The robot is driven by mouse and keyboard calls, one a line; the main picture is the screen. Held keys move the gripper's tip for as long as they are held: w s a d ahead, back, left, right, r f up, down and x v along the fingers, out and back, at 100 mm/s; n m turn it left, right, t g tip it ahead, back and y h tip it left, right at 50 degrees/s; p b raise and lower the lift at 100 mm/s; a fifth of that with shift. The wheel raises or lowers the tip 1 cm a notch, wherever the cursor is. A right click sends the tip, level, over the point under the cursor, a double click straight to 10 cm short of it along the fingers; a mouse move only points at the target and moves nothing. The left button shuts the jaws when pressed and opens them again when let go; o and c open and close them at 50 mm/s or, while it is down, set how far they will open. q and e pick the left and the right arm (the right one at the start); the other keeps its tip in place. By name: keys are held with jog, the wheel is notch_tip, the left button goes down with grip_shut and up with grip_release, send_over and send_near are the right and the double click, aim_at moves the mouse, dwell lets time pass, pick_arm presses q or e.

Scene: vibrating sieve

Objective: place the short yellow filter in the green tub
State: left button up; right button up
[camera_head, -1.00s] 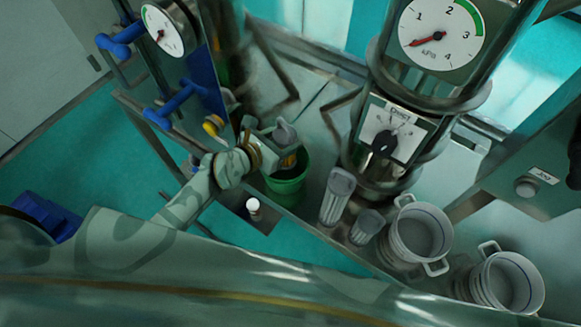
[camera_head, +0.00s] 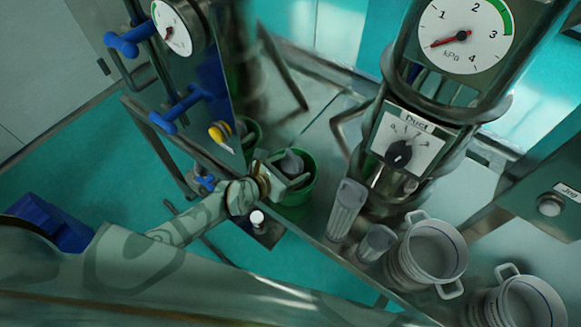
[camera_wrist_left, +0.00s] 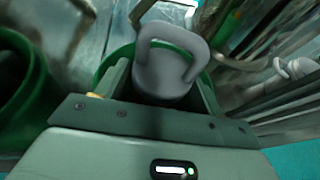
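My left gripper (camera_head: 287,182) is at the green tub (camera_head: 309,190) in the head view. Its fingers (camera_wrist_left: 166,92) stand on both sides of a grey piece with a loop handle (camera_wrist_left: 163,70) and appear closed on it. This grey-topped filter (camera_head: 291,163) is upright in the tub's opening, its lower part hidden by the tub and gripper. No yellow shows on it now. The tub's green rim (camera_wrist_left: 106,62) curves behind it in the left wrist view. My right gripper is not in view.
A second green container (camera_wrist_left: 22,95) stands to the left. A tall clear cylinder (camera_head: 346,208) and a short one (camera_head: 376,242) stand right of the tub, near stacked white pots (camera_head: 432,250).

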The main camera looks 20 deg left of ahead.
pick_arm(q)
jog(key=shift+o, duration=0.3)
jog(key=shift+r, duration=0.2)
jog(key=shift+s+a+r, duration=0.1)
jog(key=shift+s+a, duration=0.05)
jog(key=shift+s, duration=0.1)
jog(key=p+v, duration=0.2)
jog(key=v, duration=0.8)
jog(key=s+a+f+n+g+y, duration=0.25)
jog(key=s+a+f+n, duration=0.2)
jog(key=f+n, duration=0.65)
jog(key=s+a+f+n+g+y, duration=0.1)
jog(key=s+a+f+n+y, duration=0.4)
jog(key=f+n, duration=0.55)
jog(key=s+d+f+n+g, duration=0.1)
jog(key=s+f+n+g, duration=0.2)
jog(key=s+f+n, duration=0.2)
jog(key=s+d+f+n+g, duration=0.1)
jog(key=s+f+n+g, duration=0.3)
jog(key=s+n, duration=0.8)
jog(key=s+f, duration=0.2)
jog(key=s, duration=0.4)
jog(key=shift+s+d+h, duration=0.25)
jog(key=shift+h, duration=0.1)
